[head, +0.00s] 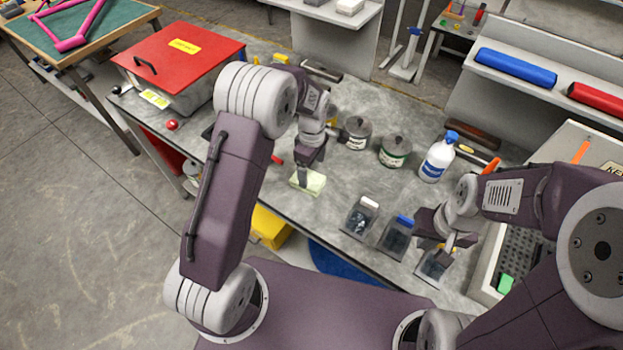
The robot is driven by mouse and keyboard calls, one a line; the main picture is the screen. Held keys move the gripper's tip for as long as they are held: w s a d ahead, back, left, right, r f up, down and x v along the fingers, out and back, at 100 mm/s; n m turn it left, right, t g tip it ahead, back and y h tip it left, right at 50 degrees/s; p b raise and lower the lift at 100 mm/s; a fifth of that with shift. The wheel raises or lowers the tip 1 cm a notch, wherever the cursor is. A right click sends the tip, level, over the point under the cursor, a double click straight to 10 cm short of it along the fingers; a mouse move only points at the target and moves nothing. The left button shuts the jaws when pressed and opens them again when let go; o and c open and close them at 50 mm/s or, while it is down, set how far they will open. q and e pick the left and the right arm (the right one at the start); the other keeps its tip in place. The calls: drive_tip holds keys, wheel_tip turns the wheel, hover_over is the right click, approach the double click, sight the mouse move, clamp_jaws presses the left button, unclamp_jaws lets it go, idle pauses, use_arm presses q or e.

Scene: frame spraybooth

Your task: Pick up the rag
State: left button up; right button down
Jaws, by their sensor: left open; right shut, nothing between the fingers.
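A small pale yellow-green folded cloth, which looks like the rag (311,182), lies on the grey workbench left of its middle. My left gripper (303,182) points down right at the rag, its fingertips at the rag's upper left part. Whether they touch it I cannot tell. The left gripper is open. My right gripper (448,246) is shut and empty above the small containers near the bench's front edge, at the right.
Small dark containers (395,237) stand along the front edge of the bench (300,220). Behind them are lidded tins (394,150) and a white bottle with a blue cap (437,158). A red-lidded box (178,58) stands at the left. A perforated tray (487,262) is at the right.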

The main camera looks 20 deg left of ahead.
use_arm(q)
drive_tip(key=f, duration=0.1)
drive_tip(key=s+a+f, duration=0.1)
drive_tip(key=f, duration=0.1)
drive_tip(key=shift+s+a+f+p, duration=0.2)
drive_tip(key=shift+s+f+p, duration=0.05)
drive_tip(key=shift+s+p, duration=0.1)
drive_tip(key=shift+w+d+f, duration=0.2)
drive_tip(key=shift+w+f, duration=0.05)
drive_tip(key=shift+w, duration=0.25)
drive_tip(key=shift+c, duration=0.6)
drive_tip(key=c, duration=0.5)
drive_tip(key=shift+s+a, duration=0.15)
drive_tip(key=shift+s, duration=0.05)
drive_tip(key=c, duration=0.8)
use_arm(e)
drive_tip(key=shift+s+a+r, duration=0.5)
drive_tip(key=shift+s+r, duration=0.1)
drive_tip(key=shift+r, duration=0.1)
use_arm(q)
drive_tip(key=shift+w+r, duration=0.1)
drive_tip(key=shift+r, duration=0.05)
